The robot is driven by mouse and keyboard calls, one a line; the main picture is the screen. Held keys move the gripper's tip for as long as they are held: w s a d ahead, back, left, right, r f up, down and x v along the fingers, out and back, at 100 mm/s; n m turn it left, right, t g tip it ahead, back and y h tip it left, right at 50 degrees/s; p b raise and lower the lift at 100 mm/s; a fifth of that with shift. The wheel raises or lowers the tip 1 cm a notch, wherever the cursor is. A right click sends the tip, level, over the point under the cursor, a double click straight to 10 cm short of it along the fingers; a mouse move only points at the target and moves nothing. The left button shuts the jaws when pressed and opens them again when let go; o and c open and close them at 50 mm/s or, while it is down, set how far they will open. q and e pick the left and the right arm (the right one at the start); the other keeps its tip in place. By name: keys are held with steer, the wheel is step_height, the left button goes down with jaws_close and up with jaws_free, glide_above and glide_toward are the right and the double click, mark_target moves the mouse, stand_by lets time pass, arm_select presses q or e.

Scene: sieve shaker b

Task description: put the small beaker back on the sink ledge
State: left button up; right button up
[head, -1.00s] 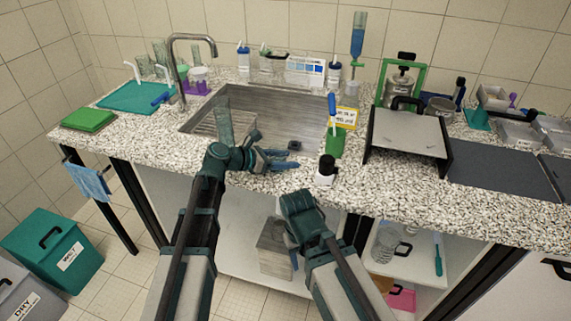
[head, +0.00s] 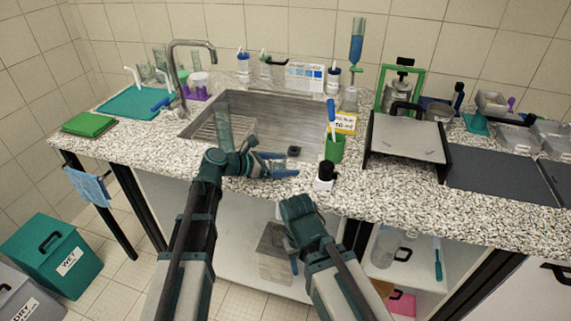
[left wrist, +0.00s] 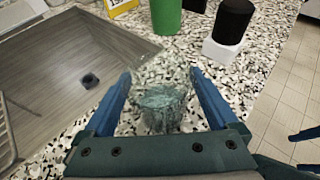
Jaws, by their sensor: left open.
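The small beaker (left wrist: 162,98) is clear glass and shows in the left wrist view, on the speckled ledge between the sink and the counter's front edge. It appears to stand upright. My left gripper (head: 289,164) is open, with its blue fingers on either side of the beaker in the left wrist view (left wrist: 165,92). Contact between fingers and glass cannot be told. In the head view the beaker is hard to make out among the fingers. My right gripper (head: 294,264) hangs low in front of the counter, mostly hidden by its own arm.
The sink (head: 285,110) lies behind the ledge. A green cup (head: 334,149) with a blue-handled tool and a black-topped white block (head: 326,176) stand right of my left gripper. A tall clear glass piece (head: 222,118) shows behind my left wrist. A balance-like device (head: 408,137) stands further right.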

arm_select(q)
steer(key=p+v, duration=0.3)
steer(key=v, duration=0.7)
steer(key=shift+s+a+r+p, duration=0.2)
steer(key=shift+s+a+p, duration=0.15)
steer(key=shift+a+p, duration=0.15)
